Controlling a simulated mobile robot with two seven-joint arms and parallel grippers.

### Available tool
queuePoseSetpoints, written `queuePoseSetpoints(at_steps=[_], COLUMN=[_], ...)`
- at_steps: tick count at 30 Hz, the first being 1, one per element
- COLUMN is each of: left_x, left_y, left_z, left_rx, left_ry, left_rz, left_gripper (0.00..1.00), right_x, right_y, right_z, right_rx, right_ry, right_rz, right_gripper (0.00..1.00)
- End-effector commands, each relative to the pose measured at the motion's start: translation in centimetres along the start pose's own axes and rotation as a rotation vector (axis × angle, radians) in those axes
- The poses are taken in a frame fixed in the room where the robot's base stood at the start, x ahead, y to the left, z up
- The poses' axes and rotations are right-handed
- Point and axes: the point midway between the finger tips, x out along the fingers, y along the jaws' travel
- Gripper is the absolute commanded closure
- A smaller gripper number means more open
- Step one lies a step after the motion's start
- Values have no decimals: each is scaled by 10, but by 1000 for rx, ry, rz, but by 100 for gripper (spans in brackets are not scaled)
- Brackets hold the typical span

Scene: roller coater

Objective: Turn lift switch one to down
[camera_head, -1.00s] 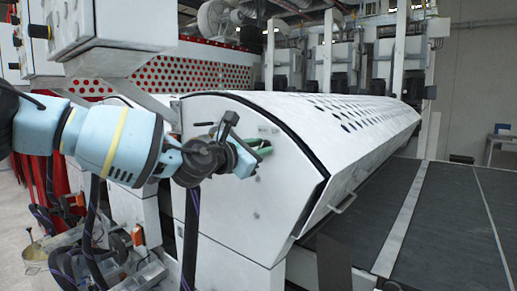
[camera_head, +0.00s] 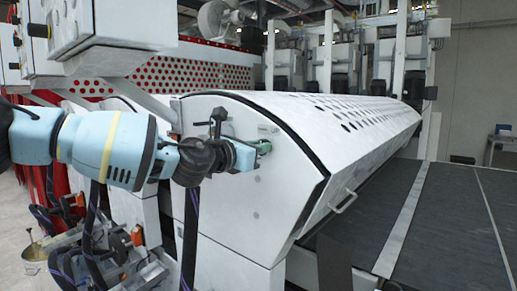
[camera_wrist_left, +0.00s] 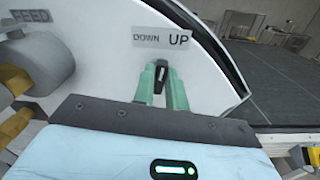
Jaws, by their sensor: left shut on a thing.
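The lift switch (camera_wrist_left: 160,72) is a small black knob on the white end panel (camera_head: 240,215) of the machine. A label reading DOWN and UP (camera_wrist_left: 162,38) sits just above it in the left wrist view. My left gripper (camera_head: 265,147) is at the panel in the head view. In the wrist view its two green fingers (camera_wrist_left: 161,85) stand on either side of the knob and are shut on it. The knob looks close to upright, leaning slightly. My right gripper is not in view.
A second control marked FEED (camera_wrist_left: 30,16) is at the left of the wrist view, with a large grey knob (camera_wrist_left: 38,62) below it. The white perforated hood (camera_head: 345,115) extends back. A dark conveyor bed (camera_head: 445,220) lies to the right.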

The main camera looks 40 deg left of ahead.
Motion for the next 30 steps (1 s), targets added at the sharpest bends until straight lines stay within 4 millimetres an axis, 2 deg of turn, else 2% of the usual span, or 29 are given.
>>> queuePoseSetpoints(at_steps=[16, 30], left_x=[0, 0], left_y=[2, 3], left_z=[-1, -2], left_rx=[-489, -688], left_ry=[0, 1], left_rz=[-1, 0], left_gripper=[100, 100], right_x=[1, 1], right_y=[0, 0], right_z=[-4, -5], right_rx=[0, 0], right_ry=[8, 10], right_rz=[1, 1], right_gripper=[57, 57])
